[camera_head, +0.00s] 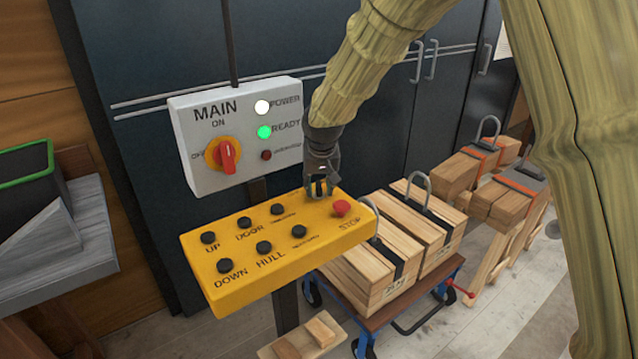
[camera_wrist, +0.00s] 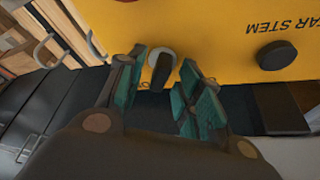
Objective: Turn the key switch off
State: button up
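The key switch (camera_wrist: 161,70), a grey round collar with a dark key standing in it, is on the yellow control box in the wrist view. In the head view my gripper (camera_head: 320,190) is at the far edge of the yellow control box (camera_head: 225,292) and I cannot make out the key there. In the wrist view my gripper (camera_wrist: 162,88) is open, with teal finger pads on either side of the key. I see gaps between the key and both pads; whether the tips are level with it is hard to tell.
A grey MAIN box (camera_head: 190,178) has a red rotary handle (camera_head: 228,157), lit white POWER and green READY lamps and a dark red lamp. Several black buttons and a red STOP button (camera_head: 342,208) sit on the yellow box. Timber stacks on a cart (camera_head: 425,298) stand right.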

jog(key=shift+c, duration=0.4)
grip_shut()
jog(key=shift+n+p, duration=0.4)
jog(key=shift+r+n+y+p, duration=0.15)
jog(key=shift+n+y+p, duration=0.25)
jog(key=shift+n+p, duration=0.2)
jog(key=n+y+p, duration=0.1)
jog(key=n, duration=0.1)
jog(key=n+g+p, duration=0.1)
jog(key=n+p, duration=0.1)
jog(key=shift+d+n+y, duration=0.2)
jog(key=shift+n+y, duration=0.1)
jog(key=shift+y, duration=0.1)
jog(key=n+g+p, duration=0.1)
jog(key=n, duration=0.1)
jog(key=n+y+p, duration=0.1)
jog(key=n+p, duration=0.1)
jog(key=n, duration=0.1)
jog(key=shift+w+g, duration=0.2)
jog(key=shift+g, duration=0.2)
jog(key=shift+d+f+n, duration=0.1)
jog(key=shift+f+n, duration=0.1)
jog(key=shift+n, duration=0.1)
